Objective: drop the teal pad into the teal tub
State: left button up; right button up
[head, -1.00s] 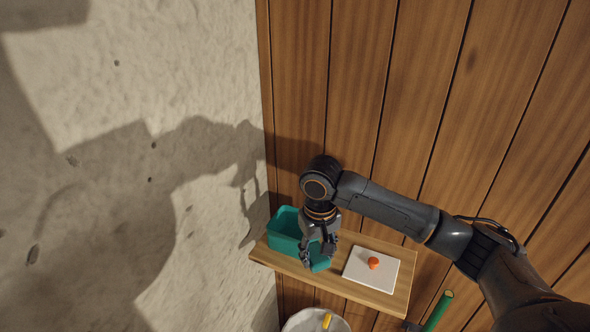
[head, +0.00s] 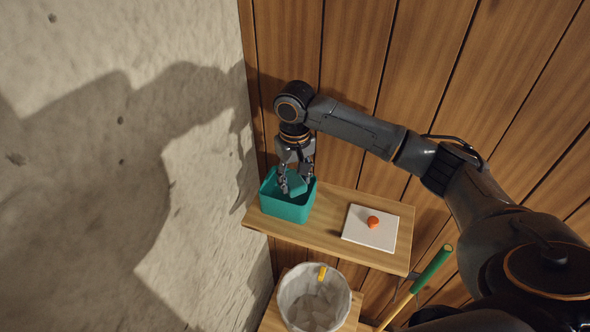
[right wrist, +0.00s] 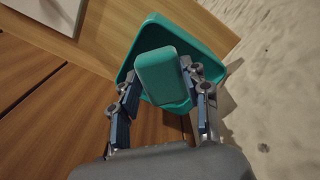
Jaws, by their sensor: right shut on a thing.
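The teal tub (head: 286,207) stands at the left end of a wooden shelf in the head view. It also shows in the right wrist view (right wrist: 202,48), with its opening behind the held pad. My right gripper (head: 293,187) is over the tub's opening, pointing down, and is shut on the teal pad (right wrist: 168,70). In the head view the pad (head: 297,186) is partly covered by the fingers. It overlaps the tub's opening; I cannot tell how deep it is. My left gripper is not in view.
The shelf (head: 328,222) also bears a white board (head: 362,237) with an orange knob (head: 373,222). Below is a lined white bin (head: 312,302) with a yellow thing on its rim. A green-gripped handle (head: 432,268) stands right of it. A rough wall (head: 100,200) is close on the left.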

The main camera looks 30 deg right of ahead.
aim_at(295, 182)
jog(key=shift+f, duration=0.3)
jog(key=shift+s, duration=0.1)
jog(key=o, duration=1.1)
jog(key=shift+r, duration=0.2)
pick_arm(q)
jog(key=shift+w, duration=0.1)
pick_arm(e)
notch_tip(295, 182, up, 12)
jog(key=shift+f, duration=0.15)
